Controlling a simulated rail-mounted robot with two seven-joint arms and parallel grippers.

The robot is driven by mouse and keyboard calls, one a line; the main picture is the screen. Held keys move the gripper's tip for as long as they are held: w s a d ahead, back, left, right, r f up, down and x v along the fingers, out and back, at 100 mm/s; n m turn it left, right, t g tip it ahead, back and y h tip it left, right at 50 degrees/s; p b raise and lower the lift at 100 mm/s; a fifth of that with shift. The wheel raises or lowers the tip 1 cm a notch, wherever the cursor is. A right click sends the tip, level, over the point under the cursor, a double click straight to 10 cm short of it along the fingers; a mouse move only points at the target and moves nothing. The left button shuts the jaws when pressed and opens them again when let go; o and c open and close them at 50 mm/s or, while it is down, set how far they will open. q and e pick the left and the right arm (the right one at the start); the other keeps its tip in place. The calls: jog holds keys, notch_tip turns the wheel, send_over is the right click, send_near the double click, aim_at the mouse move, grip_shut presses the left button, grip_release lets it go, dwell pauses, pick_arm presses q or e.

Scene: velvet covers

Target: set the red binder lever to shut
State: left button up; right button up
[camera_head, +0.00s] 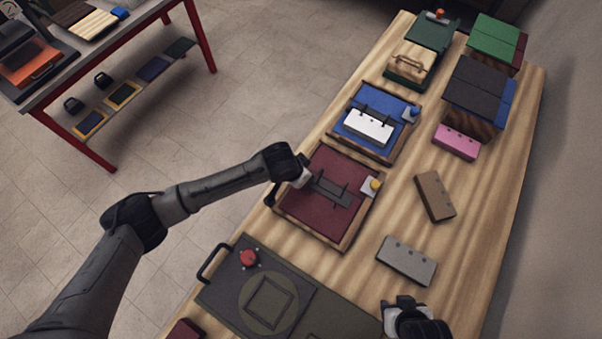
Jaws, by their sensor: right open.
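The red binder (312,218) lies open on the wooden table, a dark red panel in a wooden frame. A dark metal bar with rings (332,191) lies across its middle. A yellow knob on a pale plate (371,186) sits at its right edge. I cannot tell which part is the lever or how it is set. My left gripper (304,177) is over the binder's upper left part, close to the bar; contact and its jaws are unclear. My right gripper (404,302) is open at the bottom right, apart from the binder, with nothing seen in it.
A blue binder (399,106) holding white punched sheets (368,127) lies behind the red one. Grey (407,260), brown (434,196) and pink (457,142) punched blocks lie to the right. A dark green board with a red button (249,258) lies in front.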

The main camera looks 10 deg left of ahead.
pick_arm(q)
jog(key=shift+w+f, duration=0.1)
jog(key=shift+f, duration=0.1)
grip_shut()
dwell(0.4)
